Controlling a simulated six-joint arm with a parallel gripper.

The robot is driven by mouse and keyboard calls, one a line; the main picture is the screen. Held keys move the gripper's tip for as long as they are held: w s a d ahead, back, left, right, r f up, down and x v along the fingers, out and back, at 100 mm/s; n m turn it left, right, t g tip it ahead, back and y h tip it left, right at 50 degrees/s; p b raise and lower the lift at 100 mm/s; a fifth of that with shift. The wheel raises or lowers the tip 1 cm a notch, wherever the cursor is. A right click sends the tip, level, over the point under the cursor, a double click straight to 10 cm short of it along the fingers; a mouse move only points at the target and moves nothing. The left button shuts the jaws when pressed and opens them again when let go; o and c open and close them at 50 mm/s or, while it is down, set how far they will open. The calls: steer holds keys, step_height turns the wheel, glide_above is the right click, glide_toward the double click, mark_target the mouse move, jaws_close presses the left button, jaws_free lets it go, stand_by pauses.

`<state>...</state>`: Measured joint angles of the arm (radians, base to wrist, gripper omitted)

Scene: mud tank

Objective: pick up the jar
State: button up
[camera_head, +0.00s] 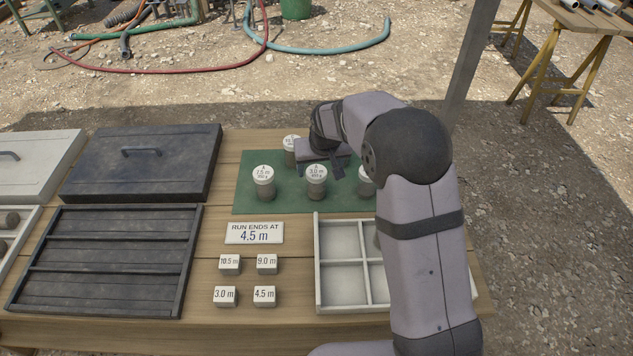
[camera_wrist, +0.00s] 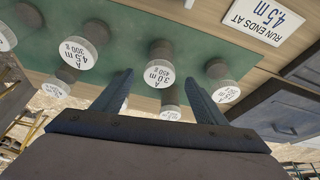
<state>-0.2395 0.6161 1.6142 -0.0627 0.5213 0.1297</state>
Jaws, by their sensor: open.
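Several grey jars with white labelled lids stand on a green mat (camera_head: 340,204). The 3.0 m jar (camera_head: 316,188) is front and centre, and the 7.5 m jar (camera_head: 263,188) is to its left. Another jar (camera_head: 290,157) stands behind them; a fourth (camera_head: 366,184) is partly hidden by my arm. My gripper (camera_head: 333,170) is open and empty, just behind and above the 3.0 m jar. In the wrist view, the 3.0 m, 450 g jar (camera_wrist: 160,52) appears between the spread fingertips (camera_wrist: 160,77), and the 4.5 m, 300 g jar (camera_wrist: 90,45) lies left. I cannot tell the exact finger-to-jar gap.
A sign (camera_head: 254,233) reads "RUN ENDS AT 4.5 m". Several small labelled blocks (camera_head: 228,267) sit in front of it. A white divided tray (camera_head: 343,299) is at front right, partly behind my arm. A dark slatted tray (camera_head: 105,258) and a dark lidded case (camera_head: 145,170) are left.

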mark_target(317, 172)
steer(key=shift+w+p+x, duration=0.15)
steer(key=shift+p+x, duration=0.45)
steer(key=shift+x, duration=1.25)
steer(key=shift+w+p+x, duration=0.1)
steer(key=shift+p+x, duration=0.5)
steer(key=shift+x, duration=1.25)
steer(key=shift+a+r, duration=0.1)
steer(key=shift+r, duration=0.05)
steer(key=c, duration=1.4)
steer(key=shift+r+b, duration=0.95)
steer(key=shift+r, duration=4.15)
steer(key=shift+c, duration=0.2)
